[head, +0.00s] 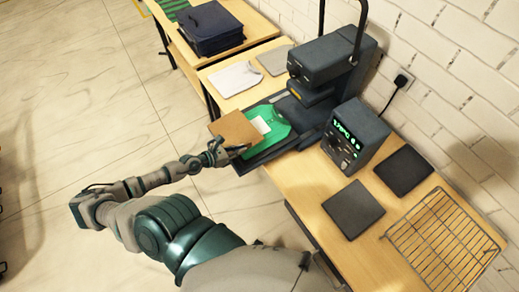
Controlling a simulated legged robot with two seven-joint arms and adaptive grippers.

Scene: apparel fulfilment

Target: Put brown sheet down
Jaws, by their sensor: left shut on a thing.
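The brown sheet (235,129) is in the head view, at the front left edge of the heat press. My left gripper (226,152) is shut on its near edge. The sheet overlaps the left side of a green garment (275,125) that lies on the dark press bed (262,157). A small white patch (261,125) shows on the garment. I cannot tell whether the sheet touches the garment or is held above it. My right gripper is not in view.
The press head (331,58) stands behind the bed, beside a control box (355,138). Dark pads (353,208) and a wire rack (445,240) lie on the wooden table at right. A white garment (237,78), a grey sheet (274,60) and folded dark clothes (212,28) lie farther back.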

